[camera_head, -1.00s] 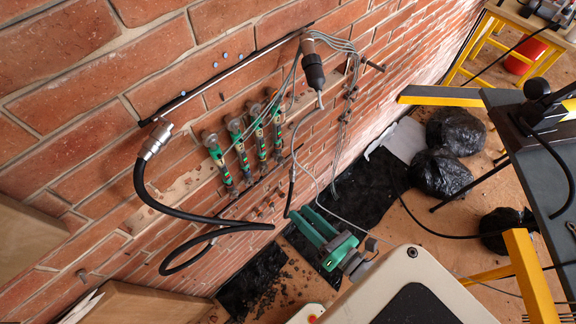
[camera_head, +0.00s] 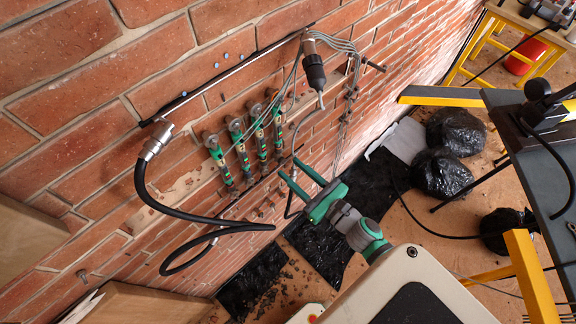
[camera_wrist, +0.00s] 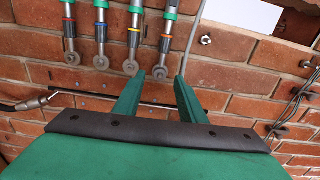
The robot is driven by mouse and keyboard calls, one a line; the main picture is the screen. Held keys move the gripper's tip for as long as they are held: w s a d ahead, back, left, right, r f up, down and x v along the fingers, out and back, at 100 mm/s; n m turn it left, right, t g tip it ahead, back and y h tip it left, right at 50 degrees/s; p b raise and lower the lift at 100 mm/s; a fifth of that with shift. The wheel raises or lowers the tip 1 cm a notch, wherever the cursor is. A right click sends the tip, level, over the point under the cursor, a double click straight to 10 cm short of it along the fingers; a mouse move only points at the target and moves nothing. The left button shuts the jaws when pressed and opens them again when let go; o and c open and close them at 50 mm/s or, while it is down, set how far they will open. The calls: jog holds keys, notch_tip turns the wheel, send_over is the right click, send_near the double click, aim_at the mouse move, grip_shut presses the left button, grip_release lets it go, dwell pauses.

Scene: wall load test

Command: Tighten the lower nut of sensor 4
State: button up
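Four slim green-and-silver sensors are mounted in a row on the brick wall. The head view shows the one nearest the left (camera_head: 219,160) and the one at the right end (camera_head: 277,128). No number is readable, so I cannot tell which is sensor 4. My gripper (camera_head: 288,166) is open and empty, its green fingers pointing at the wall below the right-end sensor. In the wrist view, my gripper (camera_wrist: 160,75) appears in front of the rightmost sensor (camera_wrist: 167,35). That sensor's round end fitting (camera_wrist: 160,73) shows between the fingertips. Contact cannot be told.
A black tool with grey cables (camera_head: 314,72) hangs on the wall above right. A thick black hose (camera_head: 180,205) loops at the left. Black bags (camera_head: 442,172) lie on the floor, and a dark table (camera_head: 545,150) stands at the right. Wooden boxes (camera_head: 140,303) stand lower left.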

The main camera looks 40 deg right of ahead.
aim_at(282, 161)
jog(key=shift+w+a, duration=0.1)
jog(key=shift+w, duration=1.2)
grip_shut()
jog(key=shift+s, duration=0.1)
jog(key=shift+m, duration=0.3)
